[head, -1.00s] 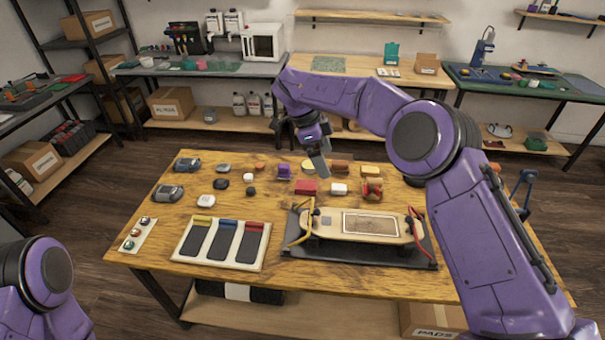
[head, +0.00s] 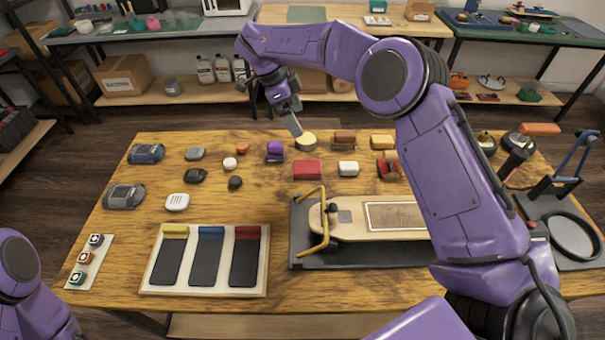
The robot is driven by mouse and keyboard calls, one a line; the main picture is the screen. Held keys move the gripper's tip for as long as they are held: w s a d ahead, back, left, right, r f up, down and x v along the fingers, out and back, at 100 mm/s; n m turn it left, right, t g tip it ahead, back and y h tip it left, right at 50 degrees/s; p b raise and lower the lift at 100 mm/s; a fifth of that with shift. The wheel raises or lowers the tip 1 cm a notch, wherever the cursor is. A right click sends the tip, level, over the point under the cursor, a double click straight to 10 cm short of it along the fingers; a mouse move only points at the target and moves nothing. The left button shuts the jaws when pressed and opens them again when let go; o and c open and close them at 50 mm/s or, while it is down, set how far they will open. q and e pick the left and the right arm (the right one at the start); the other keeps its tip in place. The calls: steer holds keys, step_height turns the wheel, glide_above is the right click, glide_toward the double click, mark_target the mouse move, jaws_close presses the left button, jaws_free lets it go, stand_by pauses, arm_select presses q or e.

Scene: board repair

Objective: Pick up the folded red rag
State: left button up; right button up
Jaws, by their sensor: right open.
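My left gripper is out of view; only part of my left arm shows at the lower left.
A white block (head: 348,169) sits right of the rag, and a purple item (head: 275,151) and a round yellow one (head: 306,141) lie behind it. A skateboard deck (head: 372,218) on a dark mat is in front. A tray with dark strips (head: 152,288) stands front left.

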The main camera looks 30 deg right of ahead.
steer(key=b, duration=0.9)
glide_toward(309, 167)
steer(key=r, duration=0.1)
steer(key=shift+w+a+f, duration=0.1)
steer(key=shift+a+f, duration=0.15)
steer(key=shift+a, duration=0.05)
steer(key=x, duration=0.9)
steer(key=shift+d+f+p, duration=0.2)
steer(key=shift+d+p, duration=0.15)
steer(key=shift+f, duration=0.1)
steer(key=c, duration=1.1)
